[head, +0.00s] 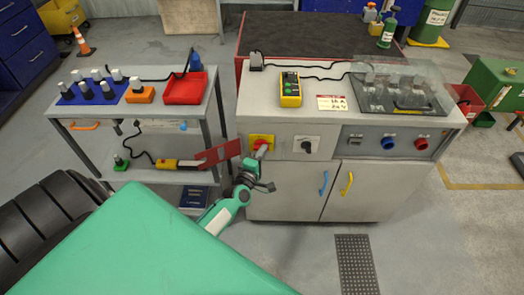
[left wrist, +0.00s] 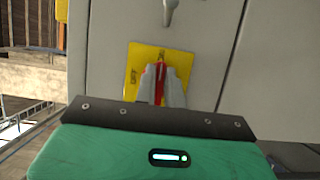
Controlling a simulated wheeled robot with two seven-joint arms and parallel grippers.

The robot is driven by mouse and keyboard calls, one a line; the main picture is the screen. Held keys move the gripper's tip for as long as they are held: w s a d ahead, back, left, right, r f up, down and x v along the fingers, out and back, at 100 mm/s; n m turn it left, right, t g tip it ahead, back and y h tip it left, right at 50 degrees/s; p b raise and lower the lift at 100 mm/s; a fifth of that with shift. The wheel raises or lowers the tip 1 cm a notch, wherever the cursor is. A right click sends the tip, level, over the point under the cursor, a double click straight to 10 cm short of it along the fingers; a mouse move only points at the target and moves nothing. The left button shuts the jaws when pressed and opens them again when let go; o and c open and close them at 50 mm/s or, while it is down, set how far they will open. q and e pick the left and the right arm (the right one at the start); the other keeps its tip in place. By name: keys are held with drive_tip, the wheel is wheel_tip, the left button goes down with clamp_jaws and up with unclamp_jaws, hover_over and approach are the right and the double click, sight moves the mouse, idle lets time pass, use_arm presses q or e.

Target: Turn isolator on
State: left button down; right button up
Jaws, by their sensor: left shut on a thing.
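The isolator is a red handle on a yellow plate (head: 254,139) on the left of the grey cabinet's front panel. The yellow plate also shows in the left wrist view (left wrist: 138,60). My left gripper (head: 259,154) is at the plate, its two grey fingers closed on either side of the red handle (left wrist: 160,84). In the left wrist view the handle lies lengthwise between the fingers. My right gripper does not show.
A black rotary switch (head: 306,146) is right of the isolator, with blue and red knobs farther right. Cabinet doors with blue (head: 324,183) and yellow handles are below. A side table (head: 150,113) with a red tray (head: 185,89) stands left.

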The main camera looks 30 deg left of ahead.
use_arm(q)
drive_tip(key=shift+f, duration=0.1)
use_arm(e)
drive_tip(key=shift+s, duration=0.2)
use_arm(q)
drive_tip(key=c, duration=1.5)
unclamp_jaws()
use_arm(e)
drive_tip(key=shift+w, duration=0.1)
